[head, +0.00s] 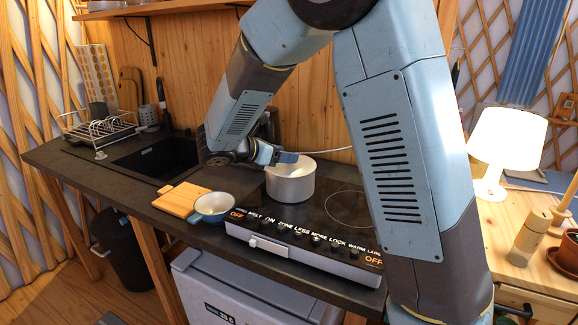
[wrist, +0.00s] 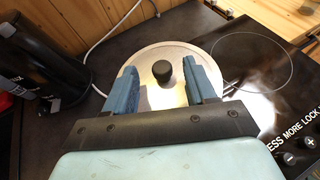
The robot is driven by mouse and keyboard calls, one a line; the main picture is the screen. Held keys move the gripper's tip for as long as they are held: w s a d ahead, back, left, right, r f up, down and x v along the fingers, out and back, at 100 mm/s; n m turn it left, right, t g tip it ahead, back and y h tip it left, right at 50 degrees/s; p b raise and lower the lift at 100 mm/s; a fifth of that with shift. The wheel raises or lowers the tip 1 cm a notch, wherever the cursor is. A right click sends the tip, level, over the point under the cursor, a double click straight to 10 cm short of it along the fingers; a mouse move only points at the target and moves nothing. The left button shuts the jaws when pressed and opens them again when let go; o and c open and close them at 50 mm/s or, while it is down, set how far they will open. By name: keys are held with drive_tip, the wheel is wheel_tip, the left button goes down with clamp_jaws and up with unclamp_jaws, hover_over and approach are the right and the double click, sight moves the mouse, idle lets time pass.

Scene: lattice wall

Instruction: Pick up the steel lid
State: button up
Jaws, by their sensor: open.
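The steel lid (wrist: 150,52) is a round, shiny disc with a black knob (wrist: 162,71) at its middle, seen in the wrist view. My gripper (wrist: 160,84) is open, with one blue finger on each side of the knob and a gap to it on both sides. In the head view, my gripper (head: 285,157) is at the top of a light metal pot (head: 290,187) on the cooktop. The lid appears to lie on this pot. The knob is hidden behind my gripper there, and the lid's near part is hidden by my gripper in the wrist view.
The black cooktop (head: 322,222) has a free ring right of the pot. A blue-and-white pan (head: 213,205) and a wooden board (head: 181,198) are at the left. A black appliance (wrist: 38,60) stands left of the lid, with a white cable (wrist: 113,32) behind.

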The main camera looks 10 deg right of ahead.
drive_tip(key=shift+x, duration=0.8)
clamp_jaws()
